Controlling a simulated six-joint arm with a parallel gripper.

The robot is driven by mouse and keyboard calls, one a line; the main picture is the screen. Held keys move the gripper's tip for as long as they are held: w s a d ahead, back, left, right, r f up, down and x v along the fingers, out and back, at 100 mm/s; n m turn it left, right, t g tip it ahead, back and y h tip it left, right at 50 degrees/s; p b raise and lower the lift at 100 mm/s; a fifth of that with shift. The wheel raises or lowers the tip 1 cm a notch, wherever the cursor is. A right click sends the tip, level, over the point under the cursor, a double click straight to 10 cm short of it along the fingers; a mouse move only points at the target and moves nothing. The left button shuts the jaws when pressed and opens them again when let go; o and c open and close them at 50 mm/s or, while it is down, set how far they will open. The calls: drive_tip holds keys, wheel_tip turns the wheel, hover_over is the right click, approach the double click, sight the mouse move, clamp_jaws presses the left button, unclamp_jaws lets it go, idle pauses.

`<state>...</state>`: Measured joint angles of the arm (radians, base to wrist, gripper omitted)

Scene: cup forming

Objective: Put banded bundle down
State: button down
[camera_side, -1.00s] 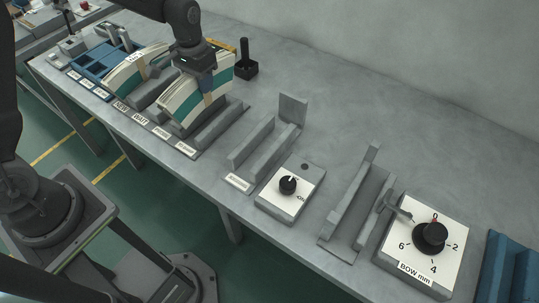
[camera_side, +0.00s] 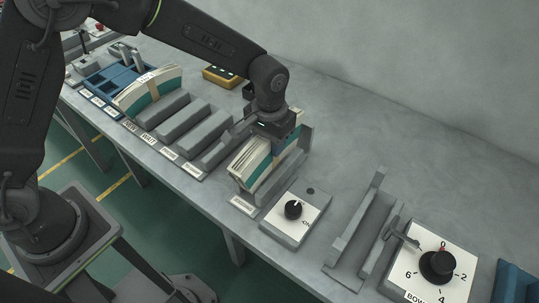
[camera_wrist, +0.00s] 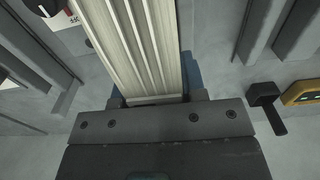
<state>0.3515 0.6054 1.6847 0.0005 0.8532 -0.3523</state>
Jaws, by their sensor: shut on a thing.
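The banded bundle (camera_side: 250,165) is a curved stack of cream layers with a green stripe. My gripper (camera_side: 277,127) is shut on its upper part and hides much of the band. In the side view the bundle is at the labelled grey cradle (camera_side: 283,183), low between its walls; whether it touches the cradle floor is hidden. The wrist view shows the bundle's cream layers (camera_wrist: 132,45) running up from my gripper (camera_wrist: 155,102).
Another banded bundle (camera_side: 148,90) stands in the rack at left, beside empty grey slots (camera_side: 185,120). A knob box (camera_side: 283,228), an empty grey channel (camera_side: 350,245) and a BOW mm dial box (camera_side: 455,262) lie to the right. A yellow box (camera_side: 222,77) sits behind.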

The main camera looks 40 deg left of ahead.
sight(270, 154)
drive_tip(key=shift+f, duration=1.9)
drive_tip(key=c, duration=0.7)
unclamp_jaws()
drive_tip(key=shift+f, duration=0.2)
drive_tip(key=shift+r, duration=0.1)
wheel_tip(270, 154, up, 12)
drive_tip(key=shift+r, duration=0.15)
drive_tip(key=s+a+r+t, duration=0.2)
drive_tip(key=s+a+r, duration=0.3)
drive_tip(key=a+r, duration=0.15)
drive_tip(key=s+a+r+t, duration=0.1)
drive_tip(key=s+a, duration=0.2)
drive_tip(key=s, duration=0.2)
drive_tip(key=s+a+r+t, duration=0.1)
drive_tip(key=s+a, duration=0.2)
drive_tip(key=s, duration=0.3)
drive_tip(key=s+a+r+t, duration=0.1)
drive_tip(key=s+a+r, duration=0.1)
drive_tip(key=s, duration=0.3)
drive_tip(key=shift+s+a+t, duration=0.3)
drive_tip(key=shift+a, duration=0.3)
